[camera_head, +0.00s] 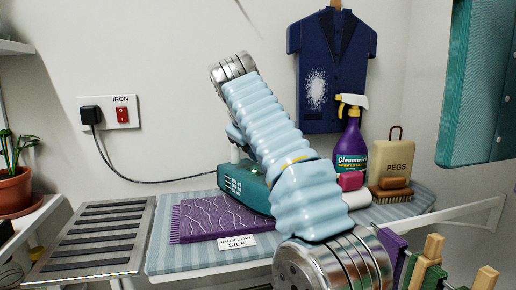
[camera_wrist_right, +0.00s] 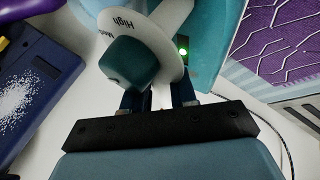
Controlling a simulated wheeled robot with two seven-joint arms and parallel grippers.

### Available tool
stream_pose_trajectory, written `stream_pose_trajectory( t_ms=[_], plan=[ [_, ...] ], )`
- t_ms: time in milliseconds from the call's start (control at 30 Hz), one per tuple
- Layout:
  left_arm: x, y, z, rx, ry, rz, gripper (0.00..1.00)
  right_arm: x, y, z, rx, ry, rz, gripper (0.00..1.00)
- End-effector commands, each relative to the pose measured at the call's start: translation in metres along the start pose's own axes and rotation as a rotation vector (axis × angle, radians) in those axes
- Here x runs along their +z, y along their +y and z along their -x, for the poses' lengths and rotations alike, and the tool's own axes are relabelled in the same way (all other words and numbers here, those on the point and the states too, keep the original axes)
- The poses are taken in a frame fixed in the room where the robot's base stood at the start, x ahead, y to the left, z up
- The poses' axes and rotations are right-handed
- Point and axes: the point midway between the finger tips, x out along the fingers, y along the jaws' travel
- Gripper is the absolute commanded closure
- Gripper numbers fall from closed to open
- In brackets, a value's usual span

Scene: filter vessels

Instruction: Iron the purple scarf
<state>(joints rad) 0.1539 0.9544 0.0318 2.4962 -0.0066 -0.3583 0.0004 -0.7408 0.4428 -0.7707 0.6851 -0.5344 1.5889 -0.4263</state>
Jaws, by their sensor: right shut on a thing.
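The purple scarf (camera_head: 222,216) with pale wavy lines lies on the striped ironing board (camera_head: 180,262); it also shows in the right wrist view (camera_wrist_right: 290,42). The teal iron (camera_head: 243,186), its green light lit, stands at the scarf's back edge, partly hidden by my right arm. In the right wrist view, the iron's white dial (camera_wrist_right: 162,32) reads "High" and part of "Med", with a teal knob (camera_wrist_right: 130,64). My right gripper (camera_wrist_right: 160,96) is at this dial, shut on it as far as I can tell. My left gripper is not in view.
A card (camera_head: 237,242) reading "IRON LOW SILK" lies at the scarf's front edge. A spray bottle (camera_head: 352,140), brush (camera_head: 390,194) and peg bag (camera_head: 386,160) stand at the back right. A slatted metal rest (camera_head: 95,240) is left. The iron's plug (camera_head: 91,115) is beside a red switch (camera_head: 122,115).

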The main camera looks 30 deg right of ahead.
Motion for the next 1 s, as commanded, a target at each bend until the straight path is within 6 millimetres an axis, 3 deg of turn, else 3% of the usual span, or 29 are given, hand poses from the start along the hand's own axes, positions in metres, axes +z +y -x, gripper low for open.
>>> stream_pose_trajectory(
  t_ms=[233,1000],
  plan=[
    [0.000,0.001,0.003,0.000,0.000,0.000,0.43,-0.004,-0.003,0.004,0.002,0.004,0.000,1.00],
    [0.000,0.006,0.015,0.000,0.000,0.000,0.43,-0.029,-0.037,0.020,0.002,0.005,0.000,1.00]
  ],
)
